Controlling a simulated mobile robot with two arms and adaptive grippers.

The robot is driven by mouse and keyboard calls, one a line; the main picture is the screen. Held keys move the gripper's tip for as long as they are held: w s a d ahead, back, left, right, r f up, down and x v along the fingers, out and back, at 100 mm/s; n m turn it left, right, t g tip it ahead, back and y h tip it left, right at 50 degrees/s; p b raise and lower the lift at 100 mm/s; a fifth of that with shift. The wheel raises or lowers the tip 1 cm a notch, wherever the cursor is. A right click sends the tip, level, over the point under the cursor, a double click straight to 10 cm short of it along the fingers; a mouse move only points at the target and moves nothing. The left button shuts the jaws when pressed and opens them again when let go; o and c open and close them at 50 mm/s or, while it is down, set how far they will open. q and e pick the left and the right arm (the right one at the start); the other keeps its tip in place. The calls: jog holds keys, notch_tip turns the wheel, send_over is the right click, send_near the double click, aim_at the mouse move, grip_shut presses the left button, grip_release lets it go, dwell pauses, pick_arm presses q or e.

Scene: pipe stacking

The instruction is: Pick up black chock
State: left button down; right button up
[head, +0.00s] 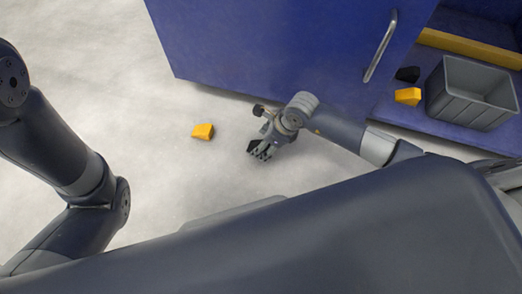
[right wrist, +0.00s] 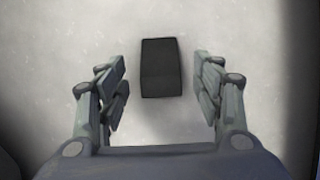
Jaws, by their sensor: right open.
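A black chock (right wrist: 160,68) lies on the pale floor between the spread fingers of my right gripper (right wrist: 151,66) in the right wrist view. There is a gap on both sides, and the fingers do not appear to touch it. In the head view my right gripper (head: 261,152) points down near the floor, and the chock (head: 253,145) is partly hidden by its fingers. A second black chock (head: 407,74) sits on the blue shelf at the right. My left arm shows at the left, but its gripper is out of view.
A yellow chock (head: 203,131) lies on the floor left of my right gripper. Another yellow chock (head: 408,96) and a grey bin (head: 470,101) stand on the blue shelf. A blue door (head: 270,40) with a metal handle (head: 381,47) stands behind. The floor at left is clear.

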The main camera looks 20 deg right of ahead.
jog(key=shift+w+a+f, duration=0.15)
jog(key=shift+f, duration=0.3)
jog(key=c, duration=1.2)
jog(key=shift+r, duration=0.1)
